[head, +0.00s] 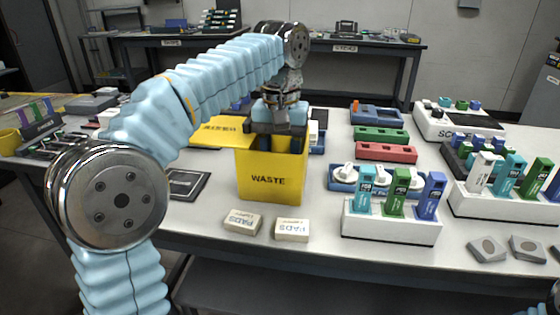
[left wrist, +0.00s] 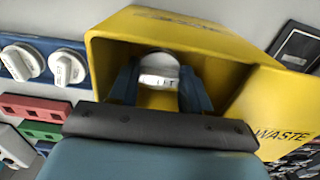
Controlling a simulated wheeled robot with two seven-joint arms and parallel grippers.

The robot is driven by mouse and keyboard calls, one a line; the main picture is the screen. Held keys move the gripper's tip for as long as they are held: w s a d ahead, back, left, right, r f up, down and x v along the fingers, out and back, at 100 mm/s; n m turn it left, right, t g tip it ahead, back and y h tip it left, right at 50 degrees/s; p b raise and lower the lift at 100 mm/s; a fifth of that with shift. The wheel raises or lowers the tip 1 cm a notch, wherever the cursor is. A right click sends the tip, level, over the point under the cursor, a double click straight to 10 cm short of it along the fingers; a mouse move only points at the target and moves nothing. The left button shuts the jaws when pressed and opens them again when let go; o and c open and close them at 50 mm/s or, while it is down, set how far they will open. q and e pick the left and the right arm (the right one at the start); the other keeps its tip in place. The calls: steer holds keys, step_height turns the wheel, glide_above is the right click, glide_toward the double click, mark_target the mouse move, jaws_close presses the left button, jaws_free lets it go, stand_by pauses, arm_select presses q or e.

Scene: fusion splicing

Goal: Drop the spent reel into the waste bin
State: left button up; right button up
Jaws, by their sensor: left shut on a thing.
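The yellow waste bin (head: 255,190) stands near the middle of the table, with its lid open to the left. My left gripper (head: 277,140) points down into the bin's mouth, its fingers partly hidden by the front wall. The reel is hidden in the head view. My right gripper is out of view.
Two boxes of pads (head: 243,221) lie in front of the bin. A blue tray with white reels (head: 343,178) and a white rack of coloured cartridges (head: 390,226) stand to the right. Red (head: 386,152) and green blocks lie behind them.

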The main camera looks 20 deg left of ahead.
arm_select(q)
steer(key=shift+f, duration=0.25)
steer(key=shift+f+b, duration=0.3)
steer(key=shift+f, duration=0.2)
steer(key=o, duration=0.8)
steer(key=shift+c, duration=0.2)
steer(key=shift+f, duration=0.1)
step_height(320, 180, up, 8)
steer(key=p, duration=0.3)
steer(key=shift+r, duration=0.5)
